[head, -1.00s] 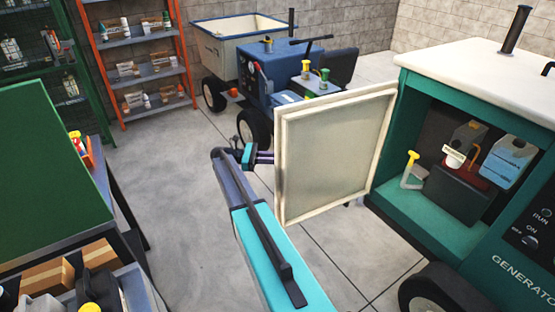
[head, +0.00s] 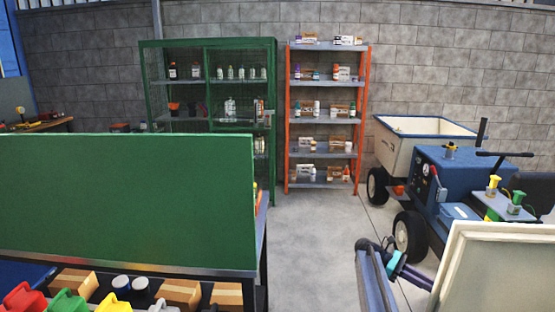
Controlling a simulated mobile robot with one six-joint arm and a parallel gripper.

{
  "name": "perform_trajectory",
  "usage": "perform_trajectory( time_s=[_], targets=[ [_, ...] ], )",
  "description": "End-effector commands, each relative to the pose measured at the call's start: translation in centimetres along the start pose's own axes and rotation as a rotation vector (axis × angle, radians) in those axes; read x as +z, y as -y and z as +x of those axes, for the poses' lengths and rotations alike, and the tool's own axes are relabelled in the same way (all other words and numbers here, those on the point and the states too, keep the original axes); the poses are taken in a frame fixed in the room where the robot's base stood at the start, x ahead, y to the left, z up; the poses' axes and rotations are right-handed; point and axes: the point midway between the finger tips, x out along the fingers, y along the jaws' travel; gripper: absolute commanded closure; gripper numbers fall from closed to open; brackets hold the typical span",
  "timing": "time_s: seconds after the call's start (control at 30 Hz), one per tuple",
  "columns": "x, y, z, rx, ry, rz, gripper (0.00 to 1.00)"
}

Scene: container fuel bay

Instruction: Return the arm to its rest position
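My arm shows at the lower right of the head view, with its grey link rising from the bottom edge and a teal wrist at its top. My gripper (head: 416,275) is dark and points right, toward the near edge of a pale framed door panel (head: 500,272). Its fingertips are small and partly lost against or behind the panel's edge. I cannot tell whether they touch the panel or whether they are open or shut. No held object shows.
A green board (head: 125,200) stands over a bench with boxes and coloured cans at the left. A green cabinet (head: 207,100) and an orange shelf rack (head: 328,115) stand at the wall. A blue tractor (head: 450,185) with a trailer (head: 415,150) is at right. Mid-floor (head: 310,240) is clear.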

Motion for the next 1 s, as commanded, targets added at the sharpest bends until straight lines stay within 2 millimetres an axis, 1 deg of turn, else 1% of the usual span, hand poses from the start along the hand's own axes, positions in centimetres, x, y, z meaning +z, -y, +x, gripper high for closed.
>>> perform_trajectory(
  time_s=[0.03,0.13,0.2,0.27,0.4,0.47,0.5,0.6,0.77,1.0],
  targets=[
    [-1.7,0.4,-0.4,0.012,-0.032,-0.012,0.81],
    [-4.5,1.5,-0.9,0.036,-0.099,-0.027,0.81],
    [-6.6,2.7,-1.1,0.050,-0.142,-0.027,0.81],
    [-8.4,3.6,-1.1,0.059,-0.178,-0.023,0.81],
    [-12.6,5.9,-1.2,0.073,-0.262,-0.010,0.81],
    [-14.3,7.0,-1.2,0.076,-0.299,-0.004,0.81],
    [-15.5,7.8,-1.2,0.076,-0.323,0.000,0.81],
    [-18.2,9.8,-1.3,0.074,-0.380,0.016,0.81],
    [-22.0,13.4,-1.0,0.057,-0.459,0.051,0.81],
    [-26.9,19.1,-0.3,0.007,-0.563,0.116,0.81]
  ],
)
